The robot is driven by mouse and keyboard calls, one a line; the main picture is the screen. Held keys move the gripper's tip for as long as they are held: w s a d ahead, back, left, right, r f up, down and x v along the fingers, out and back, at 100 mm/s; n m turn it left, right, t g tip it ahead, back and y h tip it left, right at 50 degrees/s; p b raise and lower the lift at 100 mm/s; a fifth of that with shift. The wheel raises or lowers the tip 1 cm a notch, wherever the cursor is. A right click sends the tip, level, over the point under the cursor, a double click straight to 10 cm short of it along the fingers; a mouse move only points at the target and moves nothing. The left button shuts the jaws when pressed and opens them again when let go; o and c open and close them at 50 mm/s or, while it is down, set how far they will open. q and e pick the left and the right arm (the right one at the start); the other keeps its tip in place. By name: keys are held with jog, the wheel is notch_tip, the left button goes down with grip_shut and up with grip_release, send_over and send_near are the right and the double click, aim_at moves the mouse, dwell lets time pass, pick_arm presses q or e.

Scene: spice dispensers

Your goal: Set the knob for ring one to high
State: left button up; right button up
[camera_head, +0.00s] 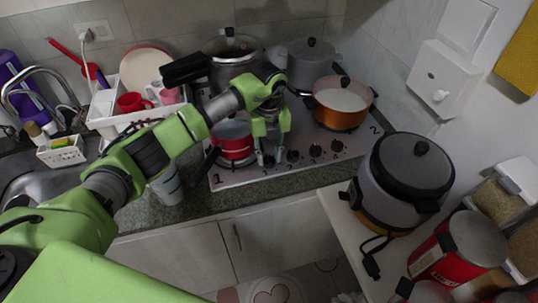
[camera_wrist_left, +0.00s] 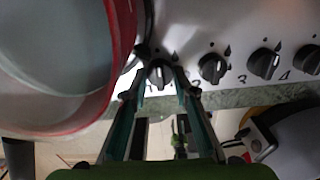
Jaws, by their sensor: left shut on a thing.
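The stove (camera_head: 240,178) has a row of dark knobs on its front edge. My left gripper (camera_head: 268,158) reaches down to the leftmost one. In the left wrist view, the knob for ring one (camera_wrist_left: 160,73) sits between the fingertips of my left gripper (camera_wrist_left: 159,80), which is shut on it. Its ridge looks roughly upright in that view, partly shaded by the fingers. The knob for ring two (camera_wrist_left: 212,68), the knob for ring three (camera_wrist_left: 264,64) and the knob for ring four (camera_wrist_left: 311,59) are free to the right. My right gripper is not in view.
A red pot (camera_head: 232,143) stands close left of my gripper; it also fills the left of the wrist view (camera_wrist_left: 95,118). An orange pan (camera_head: 340,118), a grey pot (camera_head: 311,66) and a steel pot stand behind. A rice cooker (camera_head: 397,185) stands on the counter at right.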

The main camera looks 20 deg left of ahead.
pick_arm(q)
jog(key=m+b, duration=0.3)
jog(key=shift+f, duration=0.15)
jog(key=shift+m+b, duration=1.15)
jog(key=shift+m, duration=0.45)
jog(key=shift+r, duration=0.2)
jog(key=o, duration=1.1)
